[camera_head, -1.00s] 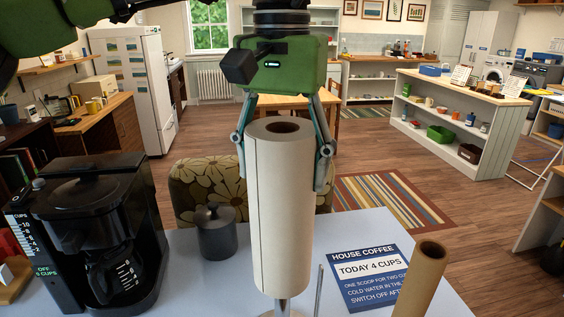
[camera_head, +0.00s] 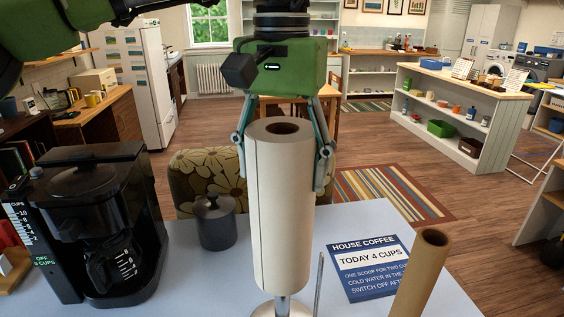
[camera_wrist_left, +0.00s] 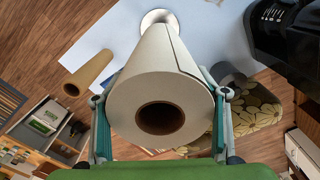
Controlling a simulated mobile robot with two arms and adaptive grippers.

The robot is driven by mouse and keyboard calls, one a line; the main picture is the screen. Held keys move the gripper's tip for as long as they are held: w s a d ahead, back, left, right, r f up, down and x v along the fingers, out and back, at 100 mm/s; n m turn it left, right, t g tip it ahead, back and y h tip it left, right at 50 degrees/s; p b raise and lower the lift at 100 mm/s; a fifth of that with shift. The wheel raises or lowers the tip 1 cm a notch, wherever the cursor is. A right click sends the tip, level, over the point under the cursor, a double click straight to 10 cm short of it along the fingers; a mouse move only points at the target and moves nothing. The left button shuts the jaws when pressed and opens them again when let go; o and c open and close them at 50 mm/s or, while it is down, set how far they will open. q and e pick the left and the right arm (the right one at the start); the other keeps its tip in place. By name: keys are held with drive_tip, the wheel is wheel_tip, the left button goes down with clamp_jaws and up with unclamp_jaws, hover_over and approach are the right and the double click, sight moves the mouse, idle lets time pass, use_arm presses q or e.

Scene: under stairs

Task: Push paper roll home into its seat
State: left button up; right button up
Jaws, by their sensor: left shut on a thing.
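The paper roll (camera_head: 280,215) is off-white, upright, with a brown core hole at its top. My left gripper (camera_head: 281,182) is shut on its upper part, one finger on each side. Below the roll a short length of metal post and the round base of the holder (camera_head: 283,307) show, so the roll's lower end is above the base. The rest of the post is hidden by the roll. In the left wrist view the roll (camera_wrist_left: 160,88) fills the space between the fingers, and the holder's pale base (camera_wrist_left: 158,18) shows beyond its far end. My right gripper is not in view.
A thin metal rod (camera_head: 319,285) stands beside the roll. A brown cardboard tube (camera_head: 418,275) is upright at right, near a blue coffee sign (camera_head: 371,268). A dark canister (camera_head: 215,224) and a black coffee maker (camera_head: 95,225) stand left on the pale table (camera_head: 205,285).

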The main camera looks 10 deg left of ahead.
use_arm(q)
drive_tip(key=shift+f+b, duration=4.9)
drive_tip(key=shift+f, duration=3.5)
drive_tip(key=shift+f+b, duration=0.35)
drive_tip(key=shift+f, duration=0.25)
drive_tip(key=o, duration=1.7)
drive_tip(key=o, duration=0.4)
